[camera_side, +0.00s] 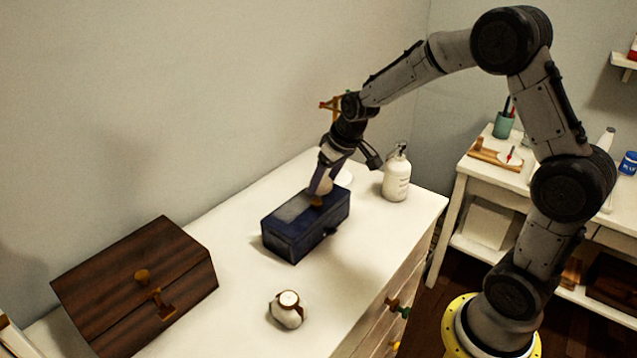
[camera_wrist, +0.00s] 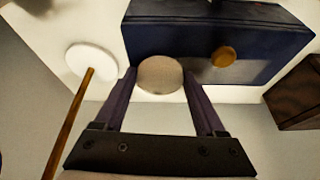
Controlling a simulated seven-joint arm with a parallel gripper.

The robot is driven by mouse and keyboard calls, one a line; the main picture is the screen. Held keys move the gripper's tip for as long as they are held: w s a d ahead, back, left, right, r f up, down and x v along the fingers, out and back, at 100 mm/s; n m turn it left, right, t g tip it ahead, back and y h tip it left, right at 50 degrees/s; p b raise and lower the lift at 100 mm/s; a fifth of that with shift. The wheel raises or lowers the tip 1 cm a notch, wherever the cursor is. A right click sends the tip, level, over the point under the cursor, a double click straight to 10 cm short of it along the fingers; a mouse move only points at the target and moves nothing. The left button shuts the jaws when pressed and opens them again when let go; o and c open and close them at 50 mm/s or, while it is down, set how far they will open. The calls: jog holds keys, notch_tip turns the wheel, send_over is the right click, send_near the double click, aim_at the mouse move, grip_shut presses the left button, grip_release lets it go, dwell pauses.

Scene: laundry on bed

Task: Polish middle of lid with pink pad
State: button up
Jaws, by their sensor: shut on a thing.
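My gripper (camera_wrist: 158,78) is shut on a round, pale pinkish-beige pad (camera_wrist: 160,76), which sits between its two fingertips. In the side view my gripper (camera_side: 320,186) is over the back part of a dark blue box (camera_side: 290,243), and the pad (camera_side: 324,185) shows as a pale round shape there. The box is closed. An orange-brown knob (camera_wrist: 223,57) shows on the blue surface in the wrist view. There the pad overlaps the lower edge of the box, left of the knob. I cannot tell whether the pad touches the lid.
A stand with a white round base (camera_wrist: 90,61) and a wooden post (camera_wrist: 69,120) is close beside my gripper. A white bottle (camera_side: 396,175) stands at the right. A dark wooden box (camera_side: 130,275) and a small white jar (camera_side: 287,312) are nearer. The white dresser top (camera_side: 235,290) is clear between them.

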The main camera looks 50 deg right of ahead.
aim_at(279, 220)
jog(key=shift+d+f, duration=0.1)
jog(key=shift+d, duration=0.55)
jog(key=shift+a+r, duration=0.2)
jog(key=shift+a, duration=1.9)
jog(key=shift+a+f, duration=0.15)
jog(key=shift+a, duration=1.8)
jog(key=shift+a+f, duration=0.1)
jog(key=shift+a, duration=3.6)
jog(key=shift+r, duration=0.15)
jog(key=shift+r, duration=3.05)
jog(key=shift+r, duration=0.15)
